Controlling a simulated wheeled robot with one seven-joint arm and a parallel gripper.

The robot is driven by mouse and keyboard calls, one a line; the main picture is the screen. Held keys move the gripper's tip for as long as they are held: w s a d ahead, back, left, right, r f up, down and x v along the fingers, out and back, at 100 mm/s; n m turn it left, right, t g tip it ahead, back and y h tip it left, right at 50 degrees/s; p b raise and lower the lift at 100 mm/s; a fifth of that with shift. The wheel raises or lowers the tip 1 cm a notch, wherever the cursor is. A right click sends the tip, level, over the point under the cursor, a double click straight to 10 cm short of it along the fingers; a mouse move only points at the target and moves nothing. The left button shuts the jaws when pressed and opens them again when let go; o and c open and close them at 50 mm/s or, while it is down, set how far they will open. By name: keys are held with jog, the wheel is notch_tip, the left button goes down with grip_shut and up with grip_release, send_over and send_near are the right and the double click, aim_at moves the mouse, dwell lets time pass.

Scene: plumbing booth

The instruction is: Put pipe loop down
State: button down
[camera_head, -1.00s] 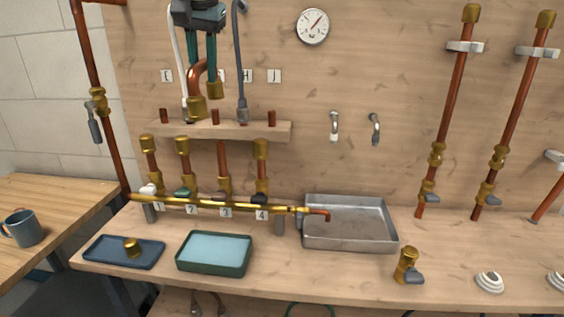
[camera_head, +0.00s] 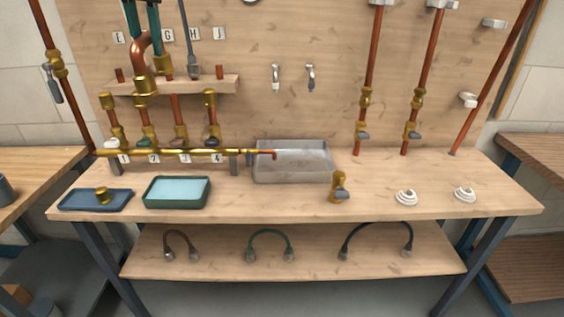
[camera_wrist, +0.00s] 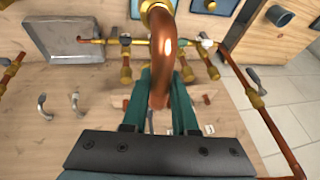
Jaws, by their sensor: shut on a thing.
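The pipe loop (camera_head: 138,48) is a bent copper pipe with brass ends, held up in front of the wall shelf (camera_head: 228,84). One brass end overlaps the shelf in the head view; I cannot tell whether they touch. My gripper (camera_head: 143,22), with teal fingers, is shut on the loop from above. In the wrist view the copper bend (camera_wrist: 161,75) sits between my fingers (camera_wrist: 160,100), with a brass end near the top edge. Short copper stubs (camera_head: 219,72) stand on the shelf among labels, partly hidden by the loop.
Below is a brass manifold (camera_head: 190,152) with several valved risers. On the bench are a metal tray (camera_head: 290,172), a green sponge tray (camera_head: 177,203), a blue tray (camera_head: 75,201) and a brass valve (camera_head: 339,187). The bench front is mostly clear. Hoses (camera_head: 270,235) lie on the lower shelf.

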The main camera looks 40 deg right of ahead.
jog(key=w+a+f+n+y, duration=0.1)
jog(key=w+a+f+n, duration=0.2)
jog(key=a+f, duration=0.7)
jog(key=w+a+f+n+y, duration=0.1)
jog(key=w+a+f+n, duration=0.2)
jog(key=a+f, duration=0.8)
jog(key=w+a+f+n+y, duration=0.1)
jog(key=w+a+f, duration=0.3)
jog(key=a+f, duration=0.7)
notch_tip(320, 180, down, 8)
jog(key=shift+w+a+f+n+y, duration=0.1)
jog(key=shift+w+a+n+y, duration=0.25)
jog(key=shift+n, duration=0.55)
jog(key=shift+s+d, duration=0.15)
jog(key=shift+s, duration=0.05)
